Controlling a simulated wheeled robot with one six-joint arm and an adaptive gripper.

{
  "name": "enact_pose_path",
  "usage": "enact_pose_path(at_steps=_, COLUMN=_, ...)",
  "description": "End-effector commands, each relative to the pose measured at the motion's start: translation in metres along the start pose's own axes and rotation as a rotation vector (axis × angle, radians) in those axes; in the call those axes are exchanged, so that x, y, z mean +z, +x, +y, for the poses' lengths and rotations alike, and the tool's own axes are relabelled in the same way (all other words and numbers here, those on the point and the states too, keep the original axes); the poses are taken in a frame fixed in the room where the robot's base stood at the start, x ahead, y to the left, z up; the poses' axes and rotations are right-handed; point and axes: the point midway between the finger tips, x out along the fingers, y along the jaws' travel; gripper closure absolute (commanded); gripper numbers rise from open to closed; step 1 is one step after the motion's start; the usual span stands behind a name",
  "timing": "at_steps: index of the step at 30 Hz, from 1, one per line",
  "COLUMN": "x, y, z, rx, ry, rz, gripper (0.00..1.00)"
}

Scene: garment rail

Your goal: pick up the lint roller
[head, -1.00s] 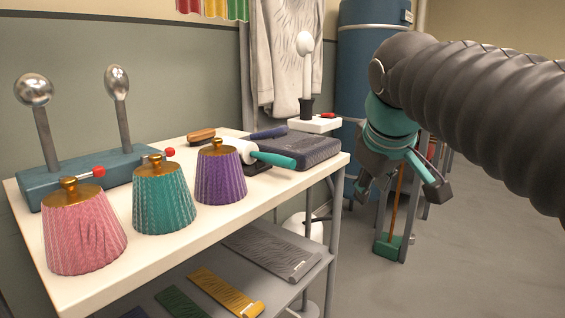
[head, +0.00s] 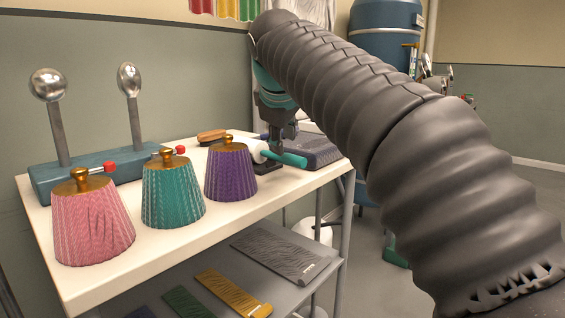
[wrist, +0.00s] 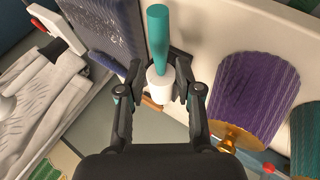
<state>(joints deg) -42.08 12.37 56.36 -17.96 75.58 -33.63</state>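The lint roller, with a teal handle (head: 285,159) and a white roll (wrist: 160,84), is at the far right part of the white table top. A dark stand (head: 268,168) is under its roll. In the wrist view the teal handle (wrist: 158,36) points to the top of the picture. My gripper (wrist: 159,80) is open, with one finger on each side of the white roll and small gaps appearing on both sides. In the head view my gripper (head: 281,132) is at the roller from above, and partly hides it.
Purple (head: 230,172), teal (head: 172,192) and pink (head: 92,220) pleated shades with brass tops stand left of the roller. A dark folded pad (head: 318,152) lies close on its right. A brush (head: 212,136) and a blue stand with metal knobs (head: 60,180) are behind.

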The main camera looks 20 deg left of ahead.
Motion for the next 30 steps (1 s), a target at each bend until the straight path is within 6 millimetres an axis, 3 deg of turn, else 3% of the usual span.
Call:
enact_pose_path(at_steps=3, x=0.001, y=0.017, z=-0.001, rx=-0.001, ry=0.001, rz=-0.002, gripper=0.65)
enact_pose_path(at_steps=13, x=0.001, y=0.036, z=-0.001, rx=-0.001, ry=0.001, rz=-0.001, gripper=0.65)
enact_pose_path(at_steps=21, x=0.0, y=0.072, z=0.0, rx=-0.001, ry=0.001, rz=-0.001, gripper=0.65)
enact_pose_path(at_steps=30, x=0.0, y=0.077, z=0.001, rx=0.0, ry=0.001, rz=0.001, gripper=0.68)
